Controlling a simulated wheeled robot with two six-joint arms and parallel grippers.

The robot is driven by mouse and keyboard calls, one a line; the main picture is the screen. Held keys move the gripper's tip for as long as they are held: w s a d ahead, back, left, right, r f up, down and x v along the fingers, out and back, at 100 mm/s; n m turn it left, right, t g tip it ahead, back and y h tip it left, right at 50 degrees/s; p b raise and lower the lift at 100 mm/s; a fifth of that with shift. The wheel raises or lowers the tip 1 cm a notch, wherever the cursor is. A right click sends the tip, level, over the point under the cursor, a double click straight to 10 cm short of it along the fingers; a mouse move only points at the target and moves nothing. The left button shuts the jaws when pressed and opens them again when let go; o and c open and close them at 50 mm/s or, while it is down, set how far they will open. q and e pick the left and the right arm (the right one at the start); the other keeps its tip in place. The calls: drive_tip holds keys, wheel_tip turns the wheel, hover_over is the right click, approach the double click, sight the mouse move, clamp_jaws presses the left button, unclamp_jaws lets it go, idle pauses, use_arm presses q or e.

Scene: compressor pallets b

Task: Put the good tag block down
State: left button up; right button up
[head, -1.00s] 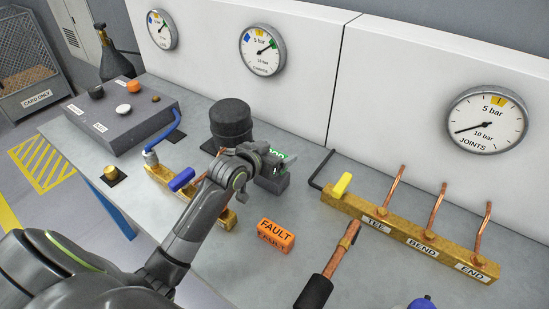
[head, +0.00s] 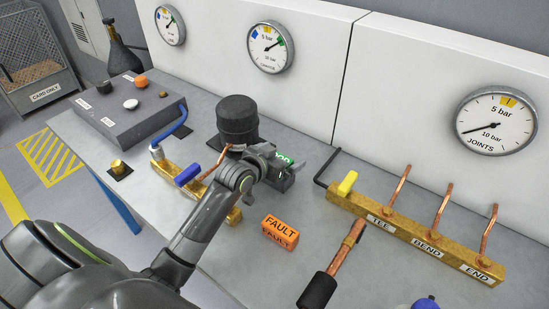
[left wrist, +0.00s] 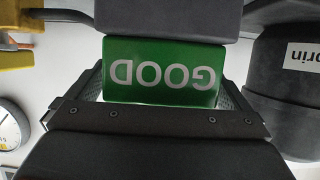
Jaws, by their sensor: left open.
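The good tag block (head: 284,157) is green with white lettering and sits at a dark grey block (head: 283,182) on the bench. My left gripper (head: 279,163) is open around it and partly hides it in the head view. In the left wrist view the good tag block (left wrist: 163,72) lies between the two spread fingers, its word GOOD upside down. The dark grey block (left wrist: 168,18) fills the top of that view. Whether a finger touches the tag I cannot tell. My right gripper is not in view.
A black compressor (head: 237,122) stands just left of the gripper. An orange FAULT block (head: 280,232) lies nearer the front. A brass manifold (head: 410,235) with copper pipes is at the right. A copper tool with a black handle (head: 318,290) lies in front.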

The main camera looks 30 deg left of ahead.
use_arm(q)
drive_tip(key=shift+s+r, duration=0.2)
drive_tip(key=shift+s, duration=0.05)
drive_tip(key=v, duration=1.1)
drive_tip(key=shift+s, duration=0.2)
